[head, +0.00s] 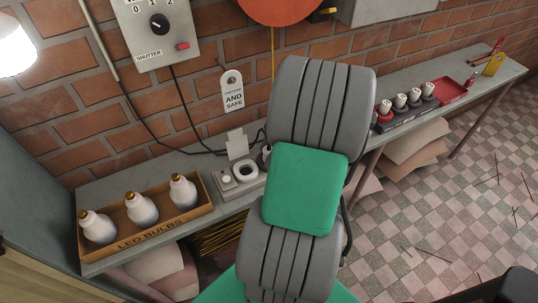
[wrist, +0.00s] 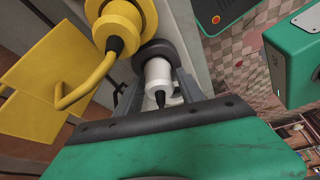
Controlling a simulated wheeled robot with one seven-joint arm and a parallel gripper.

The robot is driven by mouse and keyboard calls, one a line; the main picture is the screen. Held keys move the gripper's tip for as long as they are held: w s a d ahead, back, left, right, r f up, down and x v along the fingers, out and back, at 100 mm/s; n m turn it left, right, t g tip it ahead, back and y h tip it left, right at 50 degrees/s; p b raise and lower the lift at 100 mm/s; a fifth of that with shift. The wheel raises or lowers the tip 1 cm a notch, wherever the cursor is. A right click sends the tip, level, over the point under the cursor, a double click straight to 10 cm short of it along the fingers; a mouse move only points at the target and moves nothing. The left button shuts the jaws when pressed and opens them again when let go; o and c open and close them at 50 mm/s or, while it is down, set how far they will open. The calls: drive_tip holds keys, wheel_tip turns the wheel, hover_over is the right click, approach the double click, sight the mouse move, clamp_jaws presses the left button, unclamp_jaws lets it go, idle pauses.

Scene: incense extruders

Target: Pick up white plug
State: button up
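The white plug (wrist: 158,74) shows in the wrist view, its narrow end seated against a dark round collar (wrist: 155,50). Its black cable end points towards my gripper. My gripper (wrist: 158,92) has one grey finger on each side of the plug. The gaps between fingers and plug are too small to tell whether they touch it. In the head view my grey and green arm covers the gripper, and I cannot make out the plug there.
A yellow plug (wrist: 118,28) with a yellow handle stands close left of the white one. In the head view, a box of LED bulbs (head: 150,232), a small grey device (head: 226,184) and a red tray (head: 450,92) stand on the bench. A brick wall is behind.

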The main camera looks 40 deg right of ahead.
clamp_jaws()
drive_tip(key=shift+r, duration=0.1)
idle(0.4)
